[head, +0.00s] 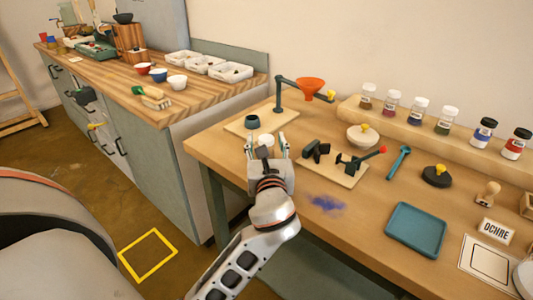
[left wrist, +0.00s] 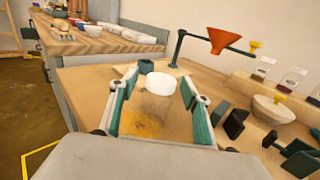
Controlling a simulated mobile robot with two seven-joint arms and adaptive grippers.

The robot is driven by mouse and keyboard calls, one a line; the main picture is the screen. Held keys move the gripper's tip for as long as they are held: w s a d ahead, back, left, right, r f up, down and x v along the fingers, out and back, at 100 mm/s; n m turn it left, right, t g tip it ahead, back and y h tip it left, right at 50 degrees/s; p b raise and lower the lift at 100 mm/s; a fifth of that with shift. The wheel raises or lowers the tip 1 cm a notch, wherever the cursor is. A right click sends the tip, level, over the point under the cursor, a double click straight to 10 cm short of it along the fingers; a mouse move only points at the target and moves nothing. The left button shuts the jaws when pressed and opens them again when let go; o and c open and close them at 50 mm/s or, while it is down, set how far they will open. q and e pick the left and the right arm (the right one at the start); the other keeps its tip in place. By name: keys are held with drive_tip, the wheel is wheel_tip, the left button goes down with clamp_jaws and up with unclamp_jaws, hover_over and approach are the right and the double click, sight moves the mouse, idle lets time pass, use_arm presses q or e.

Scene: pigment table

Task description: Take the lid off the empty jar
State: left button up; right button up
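The empty jar is clear, with a white lid (head: 266,139) on top. It stands upright on the wooden table near its left end. In the left wrist view the lid (left wrist: 160,84) and the see-through body (left wrist: 153,107) show between my fingers. My left gripper (left wrist: 158,75) is open, with one finger on each side of the jar. In the left wrist view gaps show between lid and fingers. In the head view the gripper (head: 267,143) hides most of the jar's body. My right gripper is not in view.
Behind the jar stand a teal cup (head: 252,122) and an orange funnel (head: 311,88) on a stand. Black clamps (head: 345,163) on a board lie to the right. An orange-yellow patch (left wrist: 143,127) shows on the table near the jar. Several pigment jars line the back shelf.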

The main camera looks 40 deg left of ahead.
use_arm(q)
drive_tip(key=c, duration=1.1)
wheel_tip(320, 180, up, 7)
drive_tip(key=p, duration=0.2)
drive_tip(key=shift+p, duration=0.3)
wheel_tip(320, 180, up, 13)
drive_tip(key=p, duration=0.4)
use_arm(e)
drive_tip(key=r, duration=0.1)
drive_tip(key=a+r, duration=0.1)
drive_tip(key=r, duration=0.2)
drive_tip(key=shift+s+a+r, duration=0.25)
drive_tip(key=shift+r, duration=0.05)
